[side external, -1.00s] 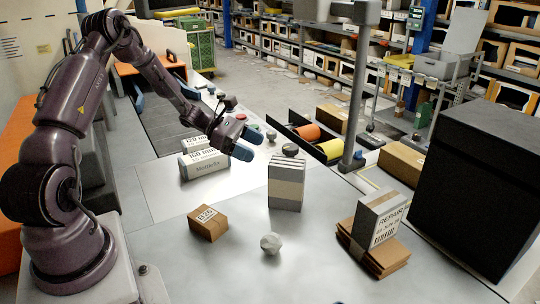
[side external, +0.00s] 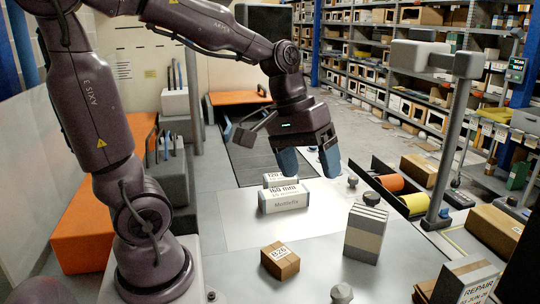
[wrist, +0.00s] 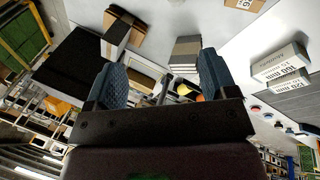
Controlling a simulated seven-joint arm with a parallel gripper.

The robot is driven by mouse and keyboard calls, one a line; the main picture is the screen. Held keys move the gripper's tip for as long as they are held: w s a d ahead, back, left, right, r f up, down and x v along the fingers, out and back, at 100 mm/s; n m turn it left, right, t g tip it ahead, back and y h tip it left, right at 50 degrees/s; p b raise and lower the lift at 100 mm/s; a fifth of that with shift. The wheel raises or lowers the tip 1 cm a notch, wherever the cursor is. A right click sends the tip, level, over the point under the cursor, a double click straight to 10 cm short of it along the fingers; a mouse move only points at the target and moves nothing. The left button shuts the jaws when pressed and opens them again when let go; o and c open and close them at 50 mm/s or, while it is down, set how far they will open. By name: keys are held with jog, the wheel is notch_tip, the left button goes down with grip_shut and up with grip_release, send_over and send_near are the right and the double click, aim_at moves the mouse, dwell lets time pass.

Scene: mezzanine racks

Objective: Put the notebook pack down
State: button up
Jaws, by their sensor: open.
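The notebook pack (side external: 366,238), a grey stack with a paler band around it, stands upright on the grey table, right of centre in the side view. In the wrist view the pack (wrist: 186,50) shows beyond the fingertips, closer to the right finger. My gripper (side external: 308,161) is open and empty, fingers pointing down. It is above and to the left of the pack in the side view, apart from it. In the wrist view my gripper (wrist: 162,70) shows both blue fingers wide apart with nothing between them.
Boxes marked 160 mm (side external: 284,197) and 120 (side external: 283,179) stand on the white area. A small brown carton (side external: 280,261), a pale lump (side external: 341,293) and a REPAIR box (side external: 469,284) are nearer.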

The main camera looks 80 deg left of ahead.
jog(key=s+d+r+m+t+y, duration=0.1)
jog(key=s+r+m+t+y, duration=0.1)
jog(key=s+m, duration=0.5)
jog(key=shift+d+r+t+y, duration=0.25)
jog(key=shift+r+t+y, duration=0.05)
jog(key=shift+r+t, duration=0.1)
dwell(0.6)
